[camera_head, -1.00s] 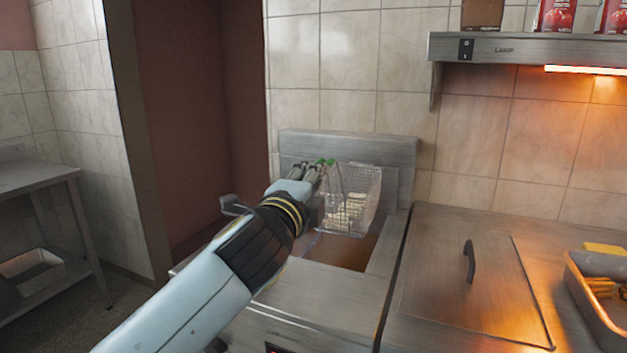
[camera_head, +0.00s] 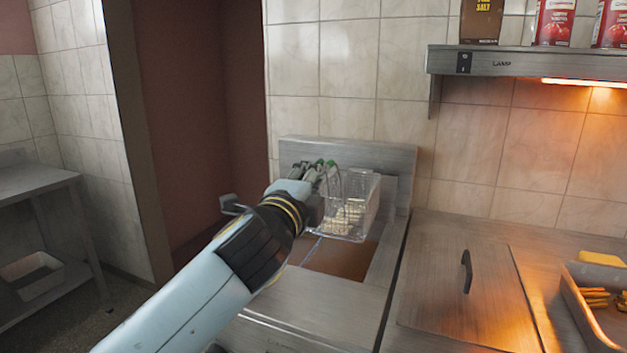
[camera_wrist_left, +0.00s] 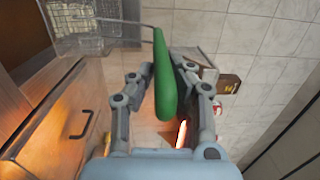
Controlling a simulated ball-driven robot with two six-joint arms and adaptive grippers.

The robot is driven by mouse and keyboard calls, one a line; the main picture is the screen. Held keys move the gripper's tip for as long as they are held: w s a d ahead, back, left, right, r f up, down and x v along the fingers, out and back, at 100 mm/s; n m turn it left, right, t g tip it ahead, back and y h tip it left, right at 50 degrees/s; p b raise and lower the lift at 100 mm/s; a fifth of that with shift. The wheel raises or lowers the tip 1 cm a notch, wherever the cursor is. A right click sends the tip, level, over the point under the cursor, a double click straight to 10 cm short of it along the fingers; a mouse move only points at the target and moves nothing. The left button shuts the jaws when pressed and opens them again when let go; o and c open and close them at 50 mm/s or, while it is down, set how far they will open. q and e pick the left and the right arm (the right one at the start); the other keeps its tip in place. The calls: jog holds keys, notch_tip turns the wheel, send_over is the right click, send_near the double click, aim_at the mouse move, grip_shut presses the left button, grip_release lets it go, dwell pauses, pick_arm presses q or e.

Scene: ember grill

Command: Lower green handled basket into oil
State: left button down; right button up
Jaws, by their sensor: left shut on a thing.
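The wire basket (camera_head: 349,207) hangs above the fryer's oil well (camera_head: 340,259) and holds pale fries. Its green handle (camera_wrist_left: 165,75) lies between the fingers of my left gripper (camera_wrist_left: 163,80) in the left wrist view. My left gripper (camera_head: 318,170) is shut on the handle, and my fingers hide much of it in the head view. The basket's mesh (camera_wrist_left: 82,22) also shows at the top left of the wrist view. Brown oil shows below the basket, which appears apart from it. My right gripper is not in view.
The fryer's steel back panel (camera_head: 345,152) stands close behind the basket. A lidded counter with a black handle (camera_head: 467,271) is to the right, beside a tray of fries (camera_head: 590,320). A lamp shelf (camera_head: 525,62) overhangs the right side.

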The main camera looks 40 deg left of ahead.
pick_arm(q)
notch_tip(320, 180, up, 2)
jog(key=shift+r+p, duration=0.15)
jog(key=shift+p, duration=0.6)
jog(key=shift+s, duration=0.15)
